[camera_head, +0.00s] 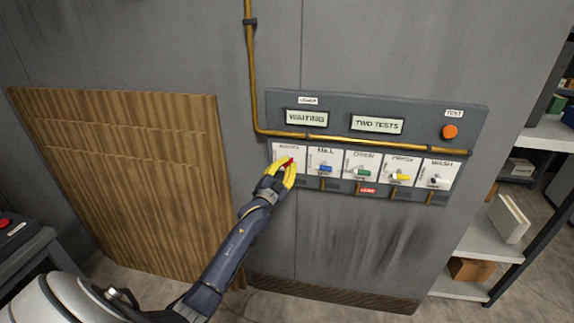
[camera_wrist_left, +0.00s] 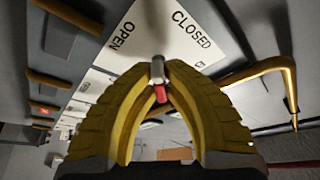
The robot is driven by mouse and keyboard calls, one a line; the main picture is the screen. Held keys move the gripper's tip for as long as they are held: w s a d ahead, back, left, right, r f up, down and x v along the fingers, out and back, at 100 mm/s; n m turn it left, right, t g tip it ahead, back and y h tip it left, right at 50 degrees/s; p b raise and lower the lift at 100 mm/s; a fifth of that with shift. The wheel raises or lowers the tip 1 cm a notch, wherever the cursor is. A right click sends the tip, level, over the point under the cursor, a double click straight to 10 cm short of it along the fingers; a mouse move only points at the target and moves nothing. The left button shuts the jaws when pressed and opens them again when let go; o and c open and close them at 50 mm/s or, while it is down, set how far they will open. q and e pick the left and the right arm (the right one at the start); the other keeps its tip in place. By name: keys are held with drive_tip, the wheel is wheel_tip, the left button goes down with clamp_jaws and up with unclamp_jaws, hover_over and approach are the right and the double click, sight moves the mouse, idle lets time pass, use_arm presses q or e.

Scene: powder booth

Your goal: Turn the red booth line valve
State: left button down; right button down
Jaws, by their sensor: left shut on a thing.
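The red valve handle (camera_head: 289,161) is on the leftmost white plate (camera_head: 281,153) of the wall panel. My left gripper (camera_head: 287,168) is at this plate, with its yellow fingers shut on the red handle. In the left wrist view the fingertips of the left gripper (camera_wrist_left: 160,80) close around the red handle (camera_wrist_left: 161,94), beside a metal stem. The plate there carries the words OPEN and CLOSED (camera_wrist_left: 185,30). The exact angle of the handle is partly hidden by the fingers. My right gripper is not in view.
Blue (camera_head: 325,168), green (camera_head: 363,173), yellow (camera_head: 400,177) and black (camera_head: 437,181) handles sit to the right on the same panel. Displays read WAITING (camera_head: 307,119) and TWO TESTS (camera_head: 377,125). An orange button (camera_head: 449,132) is at upper right. A yellow pipe (camera_head: 252,70) runs down left of the panel.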

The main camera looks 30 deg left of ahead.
use_arm(q)
drive_tip(key=n+y, duration=0.1)
drive_tip(key=n, duration=0.2)
drive_tip(key=n+y, duration=0.2)
drive_tip(key=n, duration=0.1)
drive_tip(key=shift+n+y, duration=1.5)
drive_tip(key=shift+n, duration=1.6)
drive_tip(key=c, duration=1.5)
unclamp_jaws()
drive_tip(key=v, duration=1.2)
drive_tip(key=shift+r, duration=0.15)
